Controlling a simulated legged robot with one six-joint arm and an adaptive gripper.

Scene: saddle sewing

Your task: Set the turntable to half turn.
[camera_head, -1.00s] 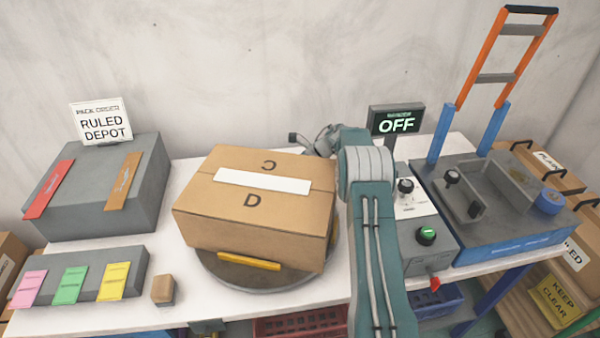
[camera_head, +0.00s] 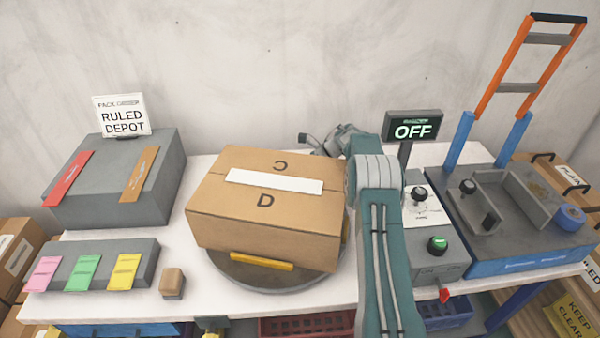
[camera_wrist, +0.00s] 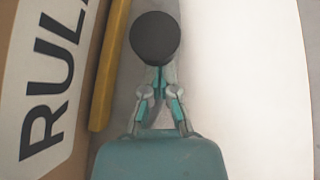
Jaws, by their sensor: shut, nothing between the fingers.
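The turntable (camera_head: 240,278) is a round grey disc on the white table, with a yellow bar (camera_head: 262,261) at its front edge. A brown carton (camera_head: 262,215) marked "C" and "D" sits on it. In the wrist view, a carton face (camera_wrist: 50,85) lettered "RUL" and a yellow bar (camera_wrist: 108,65) are at left. A round black knob (camera_wrist: 155,38) covers my fingertips' end. My gripper (camera_wrist: 158,75) is shut with nothing held; whether it touches the knob I cannot tell. In the head view my gripper (camera_head: 322,143) is behind the carton, partly hidden.
A control box with a black knob (camera_head: 418,194) and green button (camera_head: 437,243) stands right of my arm, below an "OFF" display (camera_head: 412,127). A small wooden block (camera_head: 172,283) and coloured cards (camera_head: 83,273) are at front left. White table lies bare right of the gripper.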

